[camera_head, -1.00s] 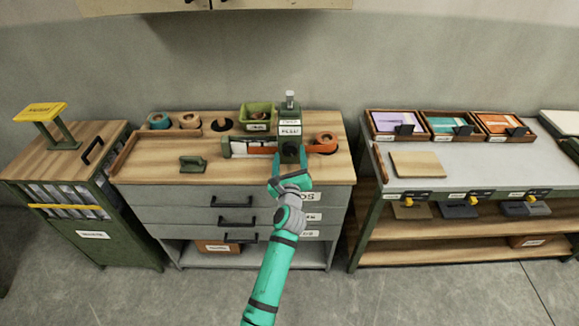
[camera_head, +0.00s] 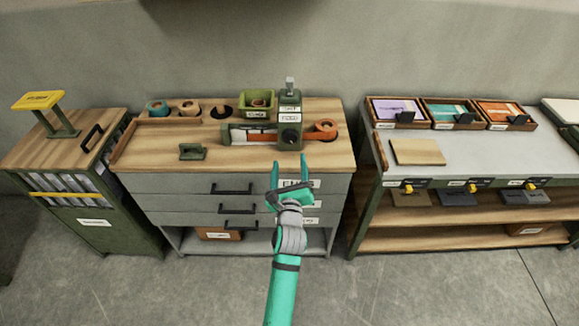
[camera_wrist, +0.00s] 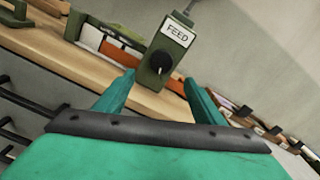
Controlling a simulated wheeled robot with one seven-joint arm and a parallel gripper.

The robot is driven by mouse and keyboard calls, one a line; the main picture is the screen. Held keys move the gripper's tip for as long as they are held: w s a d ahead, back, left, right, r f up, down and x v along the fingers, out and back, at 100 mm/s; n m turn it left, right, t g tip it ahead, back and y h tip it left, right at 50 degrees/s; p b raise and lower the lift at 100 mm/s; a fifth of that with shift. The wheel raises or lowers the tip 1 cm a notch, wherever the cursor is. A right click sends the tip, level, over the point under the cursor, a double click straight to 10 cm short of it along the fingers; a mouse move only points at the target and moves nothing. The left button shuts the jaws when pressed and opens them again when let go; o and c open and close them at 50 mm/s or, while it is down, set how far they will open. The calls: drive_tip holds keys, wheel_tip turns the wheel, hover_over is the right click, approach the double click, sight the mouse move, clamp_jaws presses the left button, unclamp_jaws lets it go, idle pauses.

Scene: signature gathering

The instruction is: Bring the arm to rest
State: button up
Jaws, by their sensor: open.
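My gripper (camera_head: 289,168) is teal, open and empty. In the head view it is in front of the drawer cabinet's front edge, pointing toward the green machine. In the wrist view its two fingers (camera_wrist: 158,92) stand apart with nothing between them. Beyond them is the green box of the machine (camera_head: 290,122) with a dark knob and a label reading FEED (camera_wrist: 177,33). The fingers look apart from the machine.
The drawer cabinet's wooden top (camera_head: 250,158) holds a small green stand (camera_head: 192,152), a green bin (camera_head: 257,102) and an orange handle (camera_head: 322,130). A cabinet with files (camera_head: 85,150) stands left. A bench with trays (camera_head: 455,150) stands right. The floor in front is clear.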

drive_tip(key=shift+s+r, duration=0.1)
drive_tip(key=shift+s, duration=0.15)
idle(0.4)
drive_tip(key=s+d+f+n+y, duration=0.1)
drive_tip(key=s+d+f+n, duration=0.1)
drive_tip(key=s+d+n, duration=0.55)
drive_tip(key=s+d+f+n, duration=0.2)
drive_tip(key=s+d+n, duration=0.1)
drive_tip(key=s+n, duration=0.85)
drive_tip(key=s+a+f+n+g, duration=0.1)
drive_tip(key=s+f+n, duration=0.25)
drive_tip(key=s, duration=0.45)
drive_tip(key=s+a+f+n, duration=0.2)
drive_tip(key=s+n, duration=0.3)
drive_tip(key=s, duration=0.3)
drive_tip(key=s+a+r+n, duration=0.1)
drive_tip(key=s+a+n, duration=0.1)
drive_tip(key=s, duration=0.5)
drive_tip(key=s+a+r+n+g+h, duration=0.1)
drive_tip(key=s+a+n, duration=0.1)
drive_tip(key=s+a, duration=0.3)
drive_tip(key=shift+s+a+g, duration=0.25)
drive_tip(key=shift+s+g, duration=0.05)
drive_tip(key=shift+s, duration=1.2)
